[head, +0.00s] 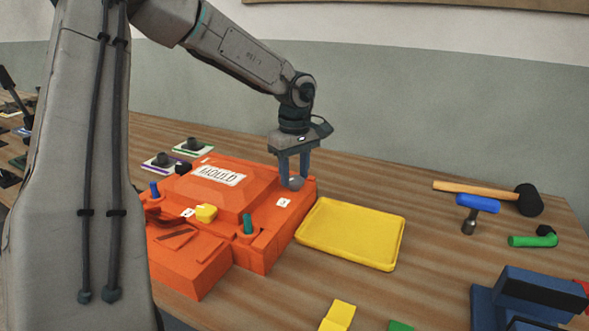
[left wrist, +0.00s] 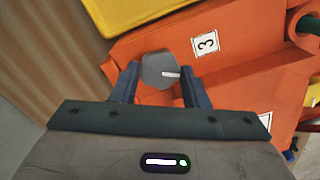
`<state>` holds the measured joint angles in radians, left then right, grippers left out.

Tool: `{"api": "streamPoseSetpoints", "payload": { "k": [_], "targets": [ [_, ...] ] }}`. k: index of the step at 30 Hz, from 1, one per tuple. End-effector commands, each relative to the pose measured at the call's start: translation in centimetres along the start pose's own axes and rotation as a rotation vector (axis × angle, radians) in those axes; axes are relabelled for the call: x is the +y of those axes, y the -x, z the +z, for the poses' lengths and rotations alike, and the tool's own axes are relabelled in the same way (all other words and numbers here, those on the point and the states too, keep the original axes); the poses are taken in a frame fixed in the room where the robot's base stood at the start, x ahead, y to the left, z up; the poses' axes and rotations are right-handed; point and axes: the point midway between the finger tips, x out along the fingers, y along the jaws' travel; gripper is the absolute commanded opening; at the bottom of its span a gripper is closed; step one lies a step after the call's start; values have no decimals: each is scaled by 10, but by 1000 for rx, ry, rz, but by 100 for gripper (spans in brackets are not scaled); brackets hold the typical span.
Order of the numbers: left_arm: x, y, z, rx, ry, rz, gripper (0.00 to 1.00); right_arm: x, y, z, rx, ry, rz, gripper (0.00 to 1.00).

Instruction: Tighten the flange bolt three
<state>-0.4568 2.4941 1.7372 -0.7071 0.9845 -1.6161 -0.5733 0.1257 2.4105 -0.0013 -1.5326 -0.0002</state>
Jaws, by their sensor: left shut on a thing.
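The orange mould (head: 262,205) stands on the wooden bench, with a "MOULD" plate on its raised top. Flange bolt three, a grey bolt head (head: 296,183), is at its far right corner; the wrist view shows the grey head (left wrist: 157,70) with a white line on its face, beside the label "3" (left wrist: 205,43). My left gripper (head: 293,180) points down onto this corner and is shut on the bolt head, one finger on each side (left wrist: 158,82). The bolt's shank is hidden. My right gripper is not in view.
A yellow tray (head: 322,205) lies right of the mould. Blue (head: 155,190) and green (head: 247,224) pegs and a yellow knob (head: 206,213) stand on the mould. A mallet (head: 528,200), a blue-headed tool (head: 478,203) and a blue clamp-like block (head: 540,292) are farther right.

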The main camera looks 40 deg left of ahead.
Motion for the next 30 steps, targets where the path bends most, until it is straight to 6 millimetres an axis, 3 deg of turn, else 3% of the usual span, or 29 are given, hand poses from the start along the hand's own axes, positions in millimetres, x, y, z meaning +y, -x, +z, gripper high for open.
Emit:
{"api": "streamPoseSetpoints", "payload": {
  "k": [9, 18, 30],
  "targets": [
    [1, 2, -1, 3, -301, 3, 18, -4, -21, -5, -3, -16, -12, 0],
    [1, 2, -1, 3, -582, 2, 18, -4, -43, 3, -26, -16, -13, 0],
    [1, 2, -1, 3, -863, 2, 18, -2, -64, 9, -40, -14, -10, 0]
  ]
}}
